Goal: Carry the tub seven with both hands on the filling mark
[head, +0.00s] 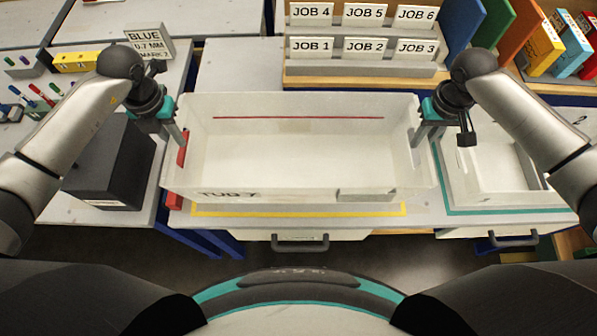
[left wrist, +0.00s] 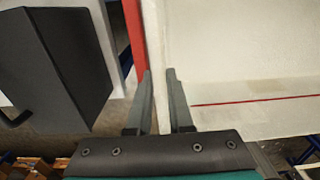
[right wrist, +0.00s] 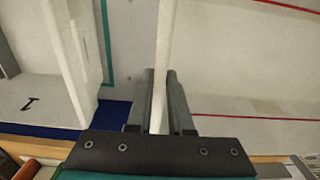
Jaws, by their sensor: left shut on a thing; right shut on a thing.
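The white open tub seven (head: 300,175) is in the middle of the head view, with "TUB 7" on its near side and a red line inside its far wall. It looks level and empty. My left gripper (head: 180,138) is shut on its left wall; the left wrist view shows that wall (left wrist: 157,40) between the fingers. My right gripper (head: 422,135) is shut on its right wall, which also shows between the fingers in the right wrist view (right wrist: 164,45). A yellow outline (head: 300,213) shows below its near edge. I cannot tell whether the tub's bottom touches the table.
A second white tub (head: 497,200) stands close on the right inside a teal outline. A dark box (head: 110,165) stands on the left. A rack with job cards (head: 365,72) is behind the tub. Pens and a "BLUE" sign (head: 150,42) are at the back left.

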